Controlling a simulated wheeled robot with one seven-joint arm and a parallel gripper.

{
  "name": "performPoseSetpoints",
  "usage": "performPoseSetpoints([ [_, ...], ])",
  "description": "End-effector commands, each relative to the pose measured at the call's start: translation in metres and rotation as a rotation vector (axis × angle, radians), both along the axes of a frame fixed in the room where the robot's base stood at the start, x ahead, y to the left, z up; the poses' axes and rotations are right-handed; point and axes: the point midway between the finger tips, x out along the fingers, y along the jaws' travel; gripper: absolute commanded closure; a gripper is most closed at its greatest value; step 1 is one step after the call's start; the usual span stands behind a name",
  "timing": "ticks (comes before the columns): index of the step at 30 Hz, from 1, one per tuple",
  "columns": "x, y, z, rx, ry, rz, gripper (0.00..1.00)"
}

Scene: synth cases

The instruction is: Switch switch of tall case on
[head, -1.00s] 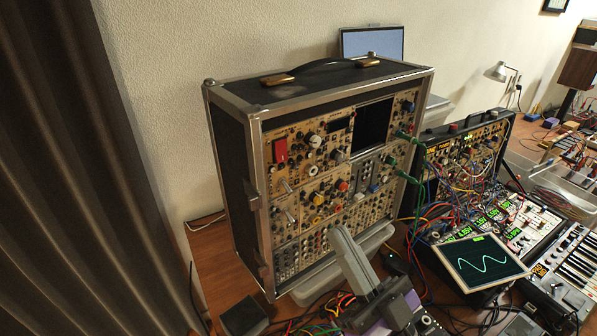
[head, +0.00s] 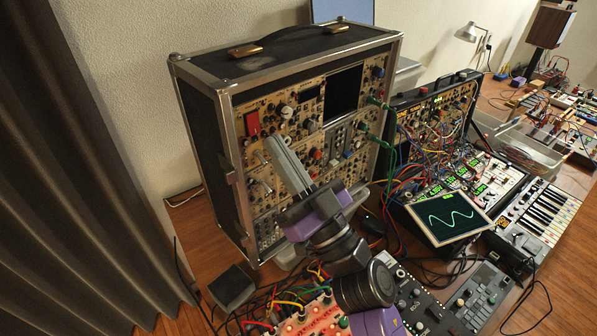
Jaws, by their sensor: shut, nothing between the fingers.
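The tall case (head: 212,150) is a black flight case with metal edges and a tan front panel, upright on the wooden table. A red switch (head: 252,124) sits at the panel's upper left; I cannot tell its on or off position. My gripper (head: 271,143) is shut and empty. Its long grey fingers point up and left at the panel. Their tips appear just below and right of the red switch; I cannot tell whether they touch the panel. The fingers and the purple and dark wrist hide part of the lower panel.
A smaller synth case (head: 437,118) with many patch cables stands at the right, with a waveform screen (head: 450,216) before it. Green cables hang at the tall case's right edge. A small dark box (head: 232,288) lies front left. A grey curtain (head: 75,190) hangs at the left.

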Motion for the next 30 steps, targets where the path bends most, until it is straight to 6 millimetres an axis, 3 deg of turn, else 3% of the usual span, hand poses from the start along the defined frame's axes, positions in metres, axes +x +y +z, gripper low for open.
performPoseSetpoints([
  [9,0.021,0.019,-0.006,0.0,0.002,0.0,1.0],
  [29,0.025,0.023,-0.014,0.029,-0.034,0.002,1.0],
  [30,0.025,0.022,-0.007,0.027,-0.03,0.0,1.0],
])
